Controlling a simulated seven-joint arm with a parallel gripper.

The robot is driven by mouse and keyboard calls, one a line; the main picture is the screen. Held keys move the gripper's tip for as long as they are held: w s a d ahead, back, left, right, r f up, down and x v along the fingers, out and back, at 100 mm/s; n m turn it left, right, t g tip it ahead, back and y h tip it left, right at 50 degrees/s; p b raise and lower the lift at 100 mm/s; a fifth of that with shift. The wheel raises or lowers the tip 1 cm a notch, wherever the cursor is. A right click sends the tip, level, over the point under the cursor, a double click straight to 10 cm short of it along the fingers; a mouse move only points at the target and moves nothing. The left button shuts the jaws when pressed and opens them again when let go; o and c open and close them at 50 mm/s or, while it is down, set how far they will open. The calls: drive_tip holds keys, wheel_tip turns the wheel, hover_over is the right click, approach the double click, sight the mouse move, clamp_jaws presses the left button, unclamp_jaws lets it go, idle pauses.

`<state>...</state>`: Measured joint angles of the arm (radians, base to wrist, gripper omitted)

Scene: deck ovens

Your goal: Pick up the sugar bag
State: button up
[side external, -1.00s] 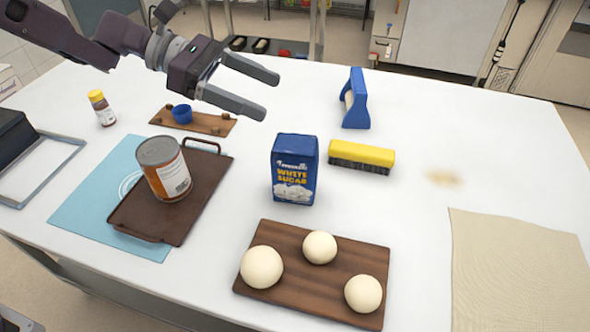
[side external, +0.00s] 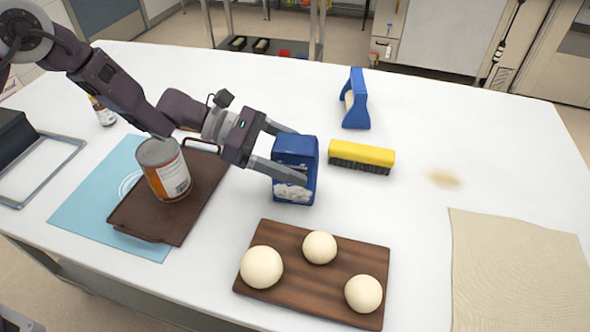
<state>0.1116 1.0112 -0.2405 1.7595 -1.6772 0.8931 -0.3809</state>
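The blue sugar bag (side external: 295,148) stands upright on the white table, right of the tray with the can. My gripper (side external: 298,155) is at the bag, coming from the left. One finger lies across the bag's front face and covers part of its label. The other finger passes behind the bag's top left and its tip is hidden. The fingers are apart with the bag between them. I cannot tell whether they press on it.
A brown tray (side external: 205,207) with a can (side external: 164,169) is on the left. A board (side external: 318,292) with three dough balls lies in front. A yellow brush (side external: 361,157) and a blue-handled tool (side external: 356,99) stand behind right. The table's right middle is mostly clear.

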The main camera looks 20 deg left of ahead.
clamp_jaws()
drive_tip(key=shift+r, duration=0.15)
